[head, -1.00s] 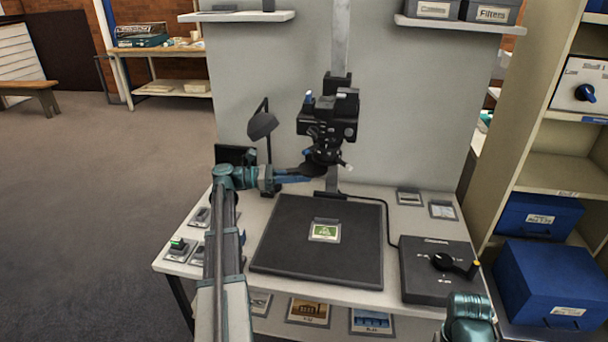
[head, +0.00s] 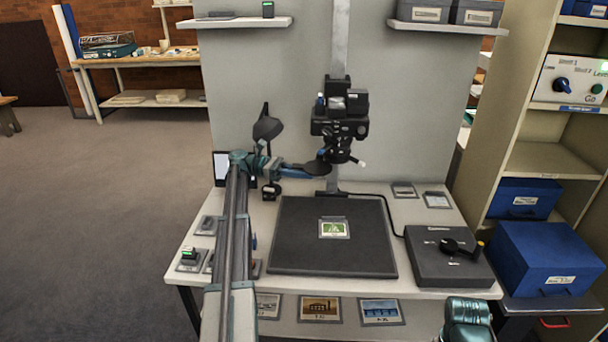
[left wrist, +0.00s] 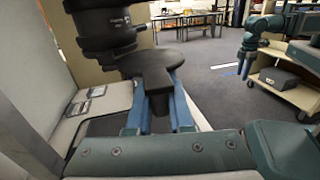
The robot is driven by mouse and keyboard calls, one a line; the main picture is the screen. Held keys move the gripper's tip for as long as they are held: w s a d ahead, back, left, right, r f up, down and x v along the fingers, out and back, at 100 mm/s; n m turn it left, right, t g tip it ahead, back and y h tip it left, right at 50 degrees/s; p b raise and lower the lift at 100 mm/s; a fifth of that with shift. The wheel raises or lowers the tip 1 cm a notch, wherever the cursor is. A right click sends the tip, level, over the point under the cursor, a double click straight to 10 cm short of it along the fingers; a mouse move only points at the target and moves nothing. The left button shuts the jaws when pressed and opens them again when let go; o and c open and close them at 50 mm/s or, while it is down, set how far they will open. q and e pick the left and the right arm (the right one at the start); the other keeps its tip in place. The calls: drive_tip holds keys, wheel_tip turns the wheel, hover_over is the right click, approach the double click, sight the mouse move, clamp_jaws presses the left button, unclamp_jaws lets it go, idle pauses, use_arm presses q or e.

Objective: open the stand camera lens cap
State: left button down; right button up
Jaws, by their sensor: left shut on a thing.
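The stand camera (head: 340,118) is black and hangs on a pale upright column above the dark baseboard (head: 290,250). Its lens cap (head: 318,169) is a flat black disc at lens height, to the left of the lens. My left gripper (head: 301,169) has its blue fingers shut on the cap's tab. In the left wrist view the cap (left wrist: 150,60) shows between the fingertips (left wrist: 160,108), beside and below the lens barrel (left wrist: 105,32). The cap looks swung partly off the lens; how much overlap remains is unclear.
A lamp (head: 267,128) stands close behind my left arm. A green picture card (head: 334,229) lies on the baseboard. A control box (head: 447,256) with a lever sits at the right of the table.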

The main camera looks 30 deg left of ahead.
use_arm(q)
drive_tip(key=c, duration=0.8)
unclamp_jaws()
drive_tip(key=shift+d, duration=0.1)
use_arm(e)
drive_tip(key=shift+a, duration=0.1)
